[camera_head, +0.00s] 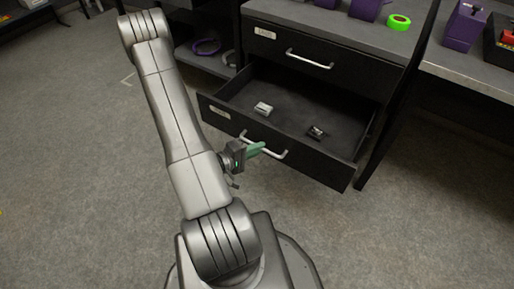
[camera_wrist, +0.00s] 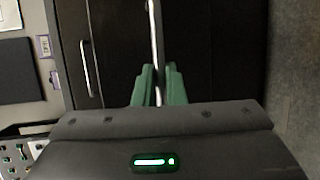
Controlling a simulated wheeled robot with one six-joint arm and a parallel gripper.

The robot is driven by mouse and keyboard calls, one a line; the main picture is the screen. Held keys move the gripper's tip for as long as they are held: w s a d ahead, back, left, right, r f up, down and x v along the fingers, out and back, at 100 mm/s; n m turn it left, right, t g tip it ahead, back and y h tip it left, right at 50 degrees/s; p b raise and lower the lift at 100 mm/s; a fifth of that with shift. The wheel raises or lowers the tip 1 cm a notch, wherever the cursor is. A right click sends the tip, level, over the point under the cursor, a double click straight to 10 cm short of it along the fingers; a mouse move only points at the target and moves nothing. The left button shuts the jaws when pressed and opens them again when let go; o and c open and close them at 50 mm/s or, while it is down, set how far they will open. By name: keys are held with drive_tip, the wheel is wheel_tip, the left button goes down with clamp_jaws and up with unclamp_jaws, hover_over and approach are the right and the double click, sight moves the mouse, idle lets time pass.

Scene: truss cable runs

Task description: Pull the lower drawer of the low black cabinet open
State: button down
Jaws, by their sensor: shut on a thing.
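The low black cabinet (camera_head: 325,83) stands at the upper right in the head view. Its lower drawer (camera_head: 277,155) is pulled out, with its dark inside showing. A pale grey bar handle (camera_head: 276,152) runs across the drawer front, and this handle also shows in the wrist view (camera_wrist: 157,40). The upper drawer (camera_head: 300,60) is closed.
A small light object (camera_head: 263,108) and a small dark one (camera_head: 317,131) lie in the open drawer. A green tape roll (camera_head: 398,22) and purple holders stand on top. Coiled rings (camera_head: 206,47) lie on a shelf at left. The grey floor before the drawer is clear.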

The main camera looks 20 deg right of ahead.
drive_tip(key=c, duration=1.5)
unclamp_jaws()
drive_tip(key=p+v, duration=0.3)
drive_tip(key=v, duration=1)
drive_tip(key=shift+a, duration=0.4)
drive_tip(key=shift+s, duration=0.15)
drive_tip(key=b+x, duration=0.3)
drive_tip(key=x, duration=1.1)
drive_tip(key=shift+r, duration=0.1)
